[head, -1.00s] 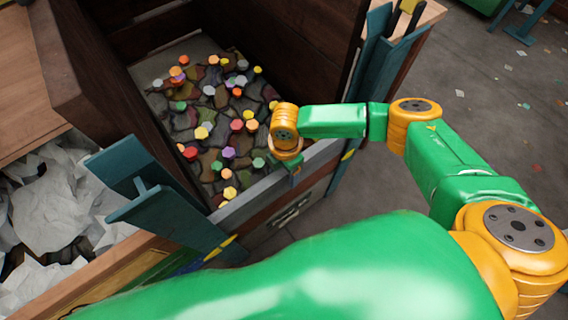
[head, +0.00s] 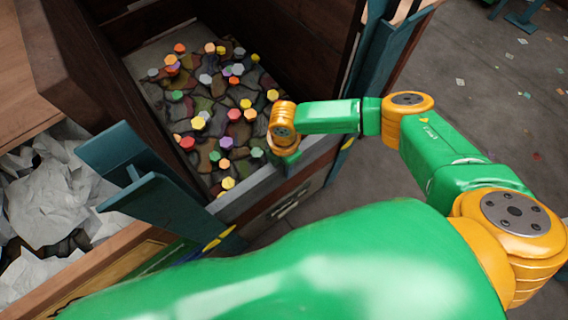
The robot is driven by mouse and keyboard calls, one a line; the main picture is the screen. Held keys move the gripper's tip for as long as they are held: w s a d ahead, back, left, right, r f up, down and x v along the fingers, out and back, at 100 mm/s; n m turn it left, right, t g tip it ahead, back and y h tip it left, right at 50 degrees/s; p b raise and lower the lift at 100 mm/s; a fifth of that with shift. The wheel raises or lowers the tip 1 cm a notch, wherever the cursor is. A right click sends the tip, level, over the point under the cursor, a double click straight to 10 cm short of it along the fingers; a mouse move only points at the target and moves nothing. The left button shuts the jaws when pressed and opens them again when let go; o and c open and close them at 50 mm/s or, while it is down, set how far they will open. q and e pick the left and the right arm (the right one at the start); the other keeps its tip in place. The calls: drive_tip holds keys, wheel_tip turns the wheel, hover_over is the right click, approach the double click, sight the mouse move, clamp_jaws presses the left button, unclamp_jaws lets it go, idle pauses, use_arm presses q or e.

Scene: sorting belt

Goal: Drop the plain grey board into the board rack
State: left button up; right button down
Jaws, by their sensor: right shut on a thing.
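My right gripper (head: 286,160) hangs at the end of the green and orange arm that comes in from the right. It is over the front rim of a dark wooden bin, near the bin's right end. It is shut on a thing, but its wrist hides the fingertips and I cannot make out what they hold. I see no plain grey board in the open. I cannot pick out the board rack for certain. My left gripper is not in view.
The wooden bin (head: 300,43) holds several coloured hexagonal pieces on a dark patchy layer. Teal posts (head: 165,215) stand at its front left corner, and another (head: 385,70) at its right. Crumpled white paper (head: 50,200) fills a bin at left. The floor at right (head: 470,80) is littered with scraps.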

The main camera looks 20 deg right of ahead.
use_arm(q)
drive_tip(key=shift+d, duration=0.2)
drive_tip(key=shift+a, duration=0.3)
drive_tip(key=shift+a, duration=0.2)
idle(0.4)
use_arm(e)
drive_tip(key=c, duration=1.4)
unclamp_jaws()
clamp_jaws()
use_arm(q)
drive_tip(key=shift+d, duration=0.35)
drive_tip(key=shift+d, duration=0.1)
